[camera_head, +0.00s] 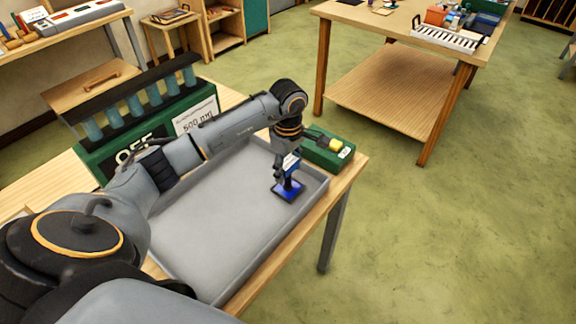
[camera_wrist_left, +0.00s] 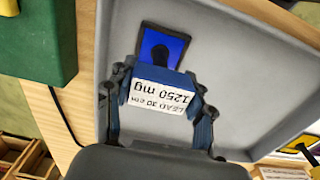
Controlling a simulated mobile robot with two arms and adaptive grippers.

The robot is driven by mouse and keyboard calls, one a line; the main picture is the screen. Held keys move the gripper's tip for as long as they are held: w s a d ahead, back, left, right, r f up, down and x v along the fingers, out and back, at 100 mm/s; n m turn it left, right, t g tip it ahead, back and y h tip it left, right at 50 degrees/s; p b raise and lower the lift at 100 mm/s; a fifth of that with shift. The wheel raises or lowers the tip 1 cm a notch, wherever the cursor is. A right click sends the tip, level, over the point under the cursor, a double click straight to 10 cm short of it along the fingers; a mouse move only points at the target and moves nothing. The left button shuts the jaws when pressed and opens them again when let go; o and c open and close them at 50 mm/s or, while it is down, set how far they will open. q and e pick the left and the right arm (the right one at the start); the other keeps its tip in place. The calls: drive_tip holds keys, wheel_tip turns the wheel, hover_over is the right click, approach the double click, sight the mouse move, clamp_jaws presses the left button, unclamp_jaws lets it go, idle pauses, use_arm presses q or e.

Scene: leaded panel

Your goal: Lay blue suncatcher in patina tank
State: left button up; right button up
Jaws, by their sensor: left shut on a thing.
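The blue suncatcher is a small dark-framed panel with a bright blue face (camera_head: 288,190); it also shows in the left wrist view (camera_wrist_left: 163,48). My left gripper (camera_head: 290,170) points down over it and is shut on a blue block-like part with a white label (camera_wrist_left: 160,95) reading "LEAD 30 cm 1250 mg". The patina tank is a shallow grey tray (camera_head: 205,240) on the wooden table. The suncatcher is inside the tank's outline, near its far right corner, and looks low and flat. I cannot tell whether it touches the floor. My right gripper is out of view.
A green unit (camera_head: 150,130) with a row of teal tubes and an "OFF" display stands behind the tank. A green box with a yellow button (camera_head: 328,150) sits by the tank's far right corner. The tank floor around the suncatcher is clear. Another wooden table (camera_head: 400,95) stands beyond.

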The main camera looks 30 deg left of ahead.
use_arm(q)
drive_tip(key=shift+f, duration=0.15)
drive_tip(key=o, duration=1.3)
drive_tip(key=shift+r, duration=0.25)
drive_tip(key=shift+w+r+b, duration=0.1)
drive_tip(key=shift+r+b, duration=0.2)
drive_tip(key=shift+r, duration=0.05)
wheel_tip(320, 180, up, 10)
drive_tip(key=b, duration=0.2)
drive_tip(key=shift+b, duration=0.4)
drive_tip(key=shift+r, duration=0.6)
